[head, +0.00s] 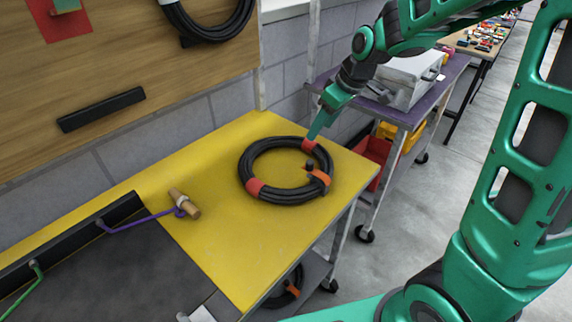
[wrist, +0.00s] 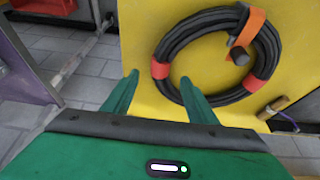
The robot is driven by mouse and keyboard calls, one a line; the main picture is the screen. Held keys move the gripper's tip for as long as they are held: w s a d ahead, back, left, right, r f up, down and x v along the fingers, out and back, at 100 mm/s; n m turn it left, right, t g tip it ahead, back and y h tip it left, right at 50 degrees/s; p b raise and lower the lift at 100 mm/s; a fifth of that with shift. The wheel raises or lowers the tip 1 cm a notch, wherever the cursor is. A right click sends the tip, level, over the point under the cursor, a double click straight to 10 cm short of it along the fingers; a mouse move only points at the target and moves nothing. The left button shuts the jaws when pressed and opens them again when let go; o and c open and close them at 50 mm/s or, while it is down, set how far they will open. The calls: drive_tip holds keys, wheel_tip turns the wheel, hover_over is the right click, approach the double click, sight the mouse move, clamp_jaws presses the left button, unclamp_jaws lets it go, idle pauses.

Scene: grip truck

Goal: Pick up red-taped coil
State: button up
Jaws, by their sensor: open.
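The coil is a black cable ring (head: 245,166) lying flat on the yellow tabletop. It has red tape at its front left (head: 255,187), red tape at its back right, and an orange strap (head: 319,177) on the right side. My gripper (head: 310,138) is at the coil's back-right edge, by the red tape there. In the wrist view the coil (wrist: 168,48) lies ahead, with one red tape band (wrist: 160,69) in line with the gap between the open fingertips (wrist: 160,77). Nothing is held. I cannot tell whether the fingers touch the coil.
The yellow tabletop (head: 215,240) has free room around the coil. A wooden-handled tool (head: 184,203) with a purple cord lies to the left. Another coil (head: 283,290) sits on the shelf below. A purple cart (head: 440,75) with a silver case stands behind at right.

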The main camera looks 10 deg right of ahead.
sight(312, 143)
drive_tip(key=shift+x, duration=3.95)
drive_tip(key=shift+s, duration=0.15)
clamp_jaws()
